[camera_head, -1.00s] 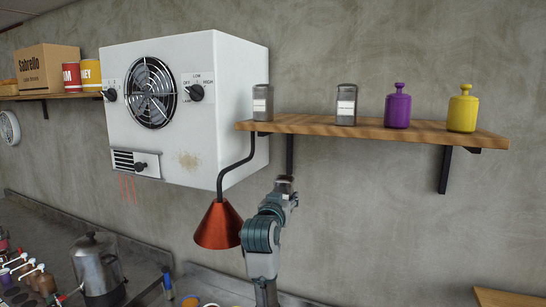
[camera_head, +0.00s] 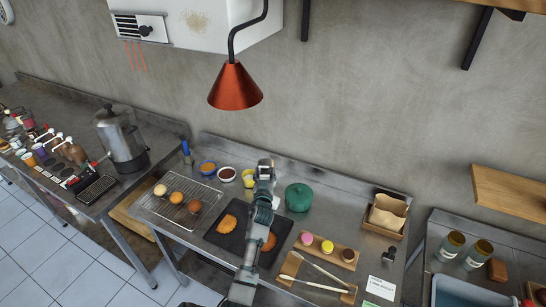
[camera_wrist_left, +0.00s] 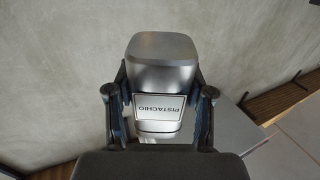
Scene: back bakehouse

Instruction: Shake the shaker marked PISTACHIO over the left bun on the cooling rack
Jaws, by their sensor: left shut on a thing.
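In the left wrist view, my left gripper (camera_wrist_left: 160,105) is shut on a grey metal shaker (camera_wrist_left: 162,62) with a white label reading PISTACHIO. In the head view, my left gripper (camera_head: 264,170) is over the steel counter, to the right of the cooling rack; the shaker is hard to make out there. The wire cooling rack (camera_head: 150,209) carries three buns in a row. The left bun (camera_head: 160,190) is the palest; the middle bun (camera_head: 176,197) and right bun (camera_head: 194,206) are browner. My right gripper is not in view.
A red lamp shade (camera_head: 236,88) hangs above the counter. A dark tray (camera_head: 222,241) with pastries lies right of the rack, partly behind my arm. Small bowls (camera_head: 208,168) stand behind the rack, and a green pot (camera_head: 298,197) stands right of my gripper.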

